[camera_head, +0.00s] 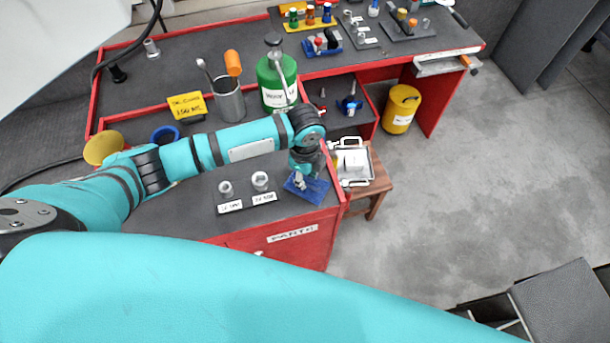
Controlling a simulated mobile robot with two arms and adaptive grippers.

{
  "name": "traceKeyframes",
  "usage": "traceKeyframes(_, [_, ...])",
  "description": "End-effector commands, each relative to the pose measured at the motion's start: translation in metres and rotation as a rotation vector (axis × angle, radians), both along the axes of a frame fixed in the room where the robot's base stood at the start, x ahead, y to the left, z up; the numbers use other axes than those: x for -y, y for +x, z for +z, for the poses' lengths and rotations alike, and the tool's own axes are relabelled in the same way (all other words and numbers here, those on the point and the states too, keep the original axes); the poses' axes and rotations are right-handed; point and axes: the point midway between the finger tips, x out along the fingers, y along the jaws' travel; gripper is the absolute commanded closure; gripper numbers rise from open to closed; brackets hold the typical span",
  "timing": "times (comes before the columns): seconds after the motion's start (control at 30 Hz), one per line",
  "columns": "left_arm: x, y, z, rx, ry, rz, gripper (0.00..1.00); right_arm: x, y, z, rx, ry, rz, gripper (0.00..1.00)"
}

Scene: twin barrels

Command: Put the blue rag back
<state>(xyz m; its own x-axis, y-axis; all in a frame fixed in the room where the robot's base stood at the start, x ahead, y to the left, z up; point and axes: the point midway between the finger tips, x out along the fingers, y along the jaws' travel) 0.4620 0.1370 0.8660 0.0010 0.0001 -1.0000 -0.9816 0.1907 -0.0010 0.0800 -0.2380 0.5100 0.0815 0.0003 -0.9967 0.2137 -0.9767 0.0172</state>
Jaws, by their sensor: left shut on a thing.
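The blue rag (318,190) is at the front right corner of the dark worktop of the red bench (190,215). My left gripper (299,183) points down at the rag and is shut on it. The wrist above hides part of the rag and the fingertips, and I cannot tell whether the rag is lifted off the top. My right gripper is not in view.
Two small metal sockets (260,180) with labels stand left of the rag. A green bottle (276,80) and a metal cup (229,100) stand behind my arm. A wooden stool with a white tray (355,180) is at right. A yellow barrel (401,108) stands beyond; open floor lies right.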

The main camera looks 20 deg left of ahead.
Motion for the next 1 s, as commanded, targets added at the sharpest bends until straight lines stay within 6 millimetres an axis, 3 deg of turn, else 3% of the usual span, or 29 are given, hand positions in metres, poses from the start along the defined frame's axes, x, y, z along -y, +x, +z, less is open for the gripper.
traceKeyframes(0.07, [0.0, 0.0, -0.003, -0.001, 0.0, 0.0, 1.0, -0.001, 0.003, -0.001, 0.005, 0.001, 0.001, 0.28])
traceKeyframes(0.1, [0.0, 0.0, -0.003, -0.001, 0.0, 0.0, 0.78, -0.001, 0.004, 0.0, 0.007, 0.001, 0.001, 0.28])
traceKeyframes(0.27, [0.0, 0.0, -0.003, -0.001, 0.0, 0.0, 0.57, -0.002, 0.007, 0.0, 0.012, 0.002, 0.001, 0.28])
traceKeyframes(0.67, [0.0, 0.001, 0.008, 0.002, 0.0, 0.001, 0.57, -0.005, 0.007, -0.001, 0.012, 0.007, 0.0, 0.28])
traceKeyframes(1.0, [0.0, 0.001, 0.077, 0.004, -0.002, 0.0, 0.57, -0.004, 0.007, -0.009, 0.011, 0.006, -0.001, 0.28])
